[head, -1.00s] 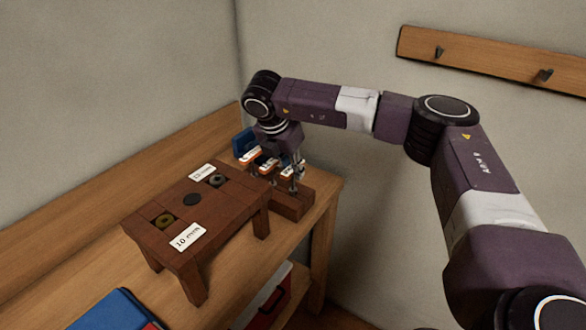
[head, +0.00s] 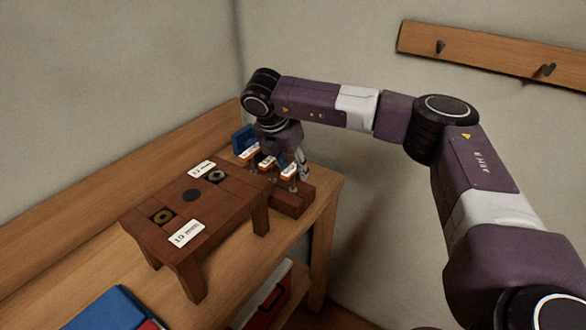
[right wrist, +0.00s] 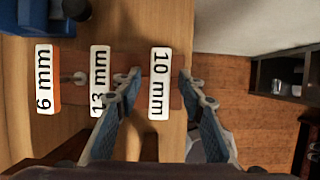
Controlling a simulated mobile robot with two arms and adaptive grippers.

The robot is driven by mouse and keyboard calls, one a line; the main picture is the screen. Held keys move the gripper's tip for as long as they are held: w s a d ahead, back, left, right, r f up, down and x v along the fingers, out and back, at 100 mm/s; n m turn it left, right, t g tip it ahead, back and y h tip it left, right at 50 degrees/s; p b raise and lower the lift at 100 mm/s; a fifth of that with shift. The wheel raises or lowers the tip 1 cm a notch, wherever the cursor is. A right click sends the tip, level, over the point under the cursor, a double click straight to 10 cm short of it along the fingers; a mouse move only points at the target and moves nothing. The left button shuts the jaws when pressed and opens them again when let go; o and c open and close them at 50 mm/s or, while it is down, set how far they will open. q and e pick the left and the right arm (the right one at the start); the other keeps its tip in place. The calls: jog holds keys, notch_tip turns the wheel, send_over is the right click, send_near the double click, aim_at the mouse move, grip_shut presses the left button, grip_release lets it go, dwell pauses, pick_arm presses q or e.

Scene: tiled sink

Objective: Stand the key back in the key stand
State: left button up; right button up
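The key stand (head: 293,205) is a low red-brown block at the right end of the workbench. Three hex keys with orange, white-labelled tops stand in a row at it: 6 mm (right wrist: 46,79), 13 mm (right wrist: 100,78) and 10 mm (right wrist: 159,83). In the head view the 10 mm key (head: 289,171) is upright, nearest the front end. My right gripper (right wrist: 160,78) is open, with one finger on each side of the 10 mm key's top and gaps visible. How deep the key sits is hidden. My left gripper is out of view.
A small brown bench (head: 182,200) with labelled bolt recesses stands left of the key stand. A blue object (head: 243,140) is behind the keys. A blue case (head: 112,310) lies at the front left. The workbench's right edge is close to the stand.

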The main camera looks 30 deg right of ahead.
jog(key=v, duration=1.1)
jog(key=shift+a+r, duration=0.2)
jog(key=shift+r, duration=0.1)
jog(key=shift+s, duration=0.1)
